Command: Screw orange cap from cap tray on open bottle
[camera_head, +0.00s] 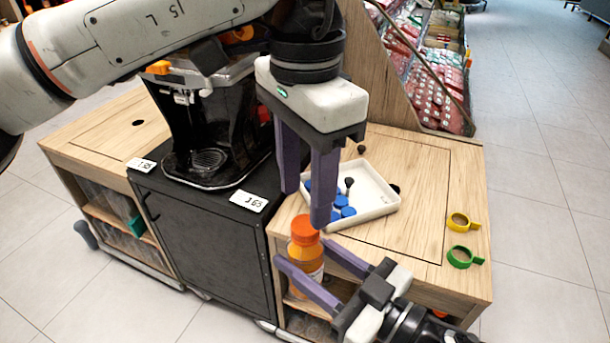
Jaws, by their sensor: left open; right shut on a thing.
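A black juicer (208,130) stands to the left on a black cabinet, with price labels (249,201) at its front. A yellow ring (459,221) and a green ring (461,257) lie at the counter's right edge. The counter right of the tray is mostly clear.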

